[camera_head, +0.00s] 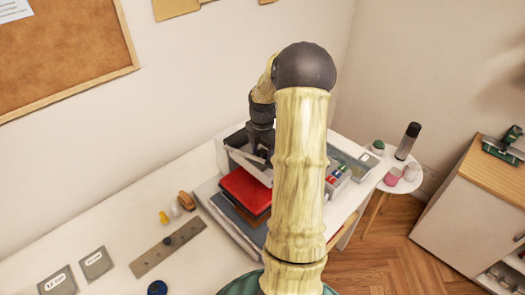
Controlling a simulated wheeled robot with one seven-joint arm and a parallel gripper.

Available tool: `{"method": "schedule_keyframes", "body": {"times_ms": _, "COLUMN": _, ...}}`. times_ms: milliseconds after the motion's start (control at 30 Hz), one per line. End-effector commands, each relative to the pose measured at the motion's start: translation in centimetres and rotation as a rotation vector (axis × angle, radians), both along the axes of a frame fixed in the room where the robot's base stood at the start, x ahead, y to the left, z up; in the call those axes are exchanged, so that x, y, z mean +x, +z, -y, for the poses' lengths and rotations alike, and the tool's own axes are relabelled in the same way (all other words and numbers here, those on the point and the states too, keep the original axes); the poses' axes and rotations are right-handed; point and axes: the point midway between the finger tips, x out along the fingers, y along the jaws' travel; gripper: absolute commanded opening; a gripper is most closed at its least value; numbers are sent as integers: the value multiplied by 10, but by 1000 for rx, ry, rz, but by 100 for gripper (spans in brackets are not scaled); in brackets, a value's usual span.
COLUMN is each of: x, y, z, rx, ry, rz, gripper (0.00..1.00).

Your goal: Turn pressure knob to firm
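No part here can be made out for certain as the pressure knob. A small dark round piece (167,241) sits on a brown flat strip (185,232) on the white table, and a dark blue round object (157,288) is cut by the bottom edge. Any marking for firm is too small to read. My gripper (262,155) is dark and points down at the grey open box (232,140) at the back of the table. My pale arm stands in front of part of the view. The finger gap is not clear, and I see nothing held.
A red book (245,190) lies on a stack beside the grey box. Two grey cards (97,263) and small yellow, white and brown items (186,200) lie on the white table. A tray of small things (340,178) and a round side table (400,183) stand right.

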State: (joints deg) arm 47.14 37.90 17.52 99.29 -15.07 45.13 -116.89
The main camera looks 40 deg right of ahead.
Motion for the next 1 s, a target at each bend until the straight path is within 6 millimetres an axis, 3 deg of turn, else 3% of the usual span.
{"method": "schedule_keyframes", "body": {"times_ms": 33, "x": 0, "y": 0, "z": 0, "rx": 0, "ry": 0, "rz": 0, "gripper": 47}}
{"method": "schedule_keyframes", "body": {"times_ms": 200, "x": 0, "y": 0, "z": 0, "rx": 0, "ry": 0, "rz": 0, "gripper": 18}}
{"method": "schedule_keyframes", "body": {"times_ms": 667, "x": 0, "y": 1, "z": 0, "rx": -2, "ry": -72, "rz": 0, "gripper": 18}}
{"method": "schedule_keyframes", "body": {"times_ms": 1000, "x": 1, "y": 1, "z": 1, "rx": -3, "ry": -302, "rz": 1, "gripper": 18}}
